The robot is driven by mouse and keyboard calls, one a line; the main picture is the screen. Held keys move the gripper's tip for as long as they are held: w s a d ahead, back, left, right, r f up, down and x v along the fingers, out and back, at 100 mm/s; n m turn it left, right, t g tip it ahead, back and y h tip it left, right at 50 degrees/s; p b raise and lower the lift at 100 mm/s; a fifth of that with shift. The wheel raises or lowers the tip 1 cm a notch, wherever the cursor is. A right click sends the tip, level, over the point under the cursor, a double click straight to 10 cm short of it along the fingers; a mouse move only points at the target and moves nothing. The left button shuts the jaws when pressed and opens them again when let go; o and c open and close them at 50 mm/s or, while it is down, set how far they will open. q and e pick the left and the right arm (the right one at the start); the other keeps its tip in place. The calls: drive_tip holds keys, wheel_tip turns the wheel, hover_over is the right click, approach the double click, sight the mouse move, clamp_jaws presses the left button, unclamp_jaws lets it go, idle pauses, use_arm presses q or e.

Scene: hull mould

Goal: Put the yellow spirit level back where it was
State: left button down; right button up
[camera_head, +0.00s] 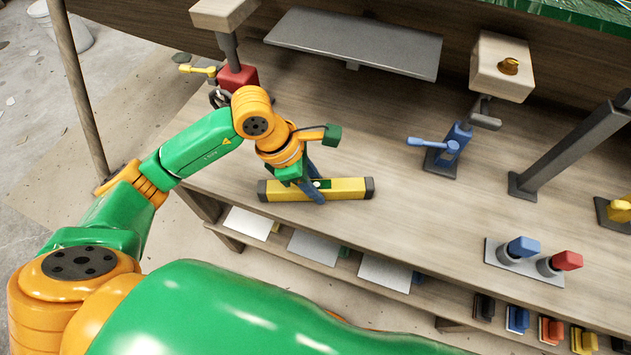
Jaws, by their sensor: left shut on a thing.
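The yellow spirit level (345,189) has black end caps and lies lengthwise, left to right, near the front edge of the wooden bench (340,135). My left gripper (316,194) reaches down over its middle and is shut on it. The fingers hide part of the level's middle. From this angle I cannot tell whether the level touches the bench top or is held just above it. My right gripper does not show.
A red clamp (238,79) stands behind my left arm. A blue clamp (447,150), a dark post (570,148) and a plate with blue and red-topped pieces (520,262) stand to the right. A lower shelf holds sheets (316,246). The bench middle is clear.

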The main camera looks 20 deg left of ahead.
use_arm(q)
drive_tip(key=c, duration=0.5)
unclamp_jaws()
drive_tip(key=p+v, duration=0.1)
drive_tip(key=v, duration=1.1)
drive_tip(key=shift+r, duration=0.15)
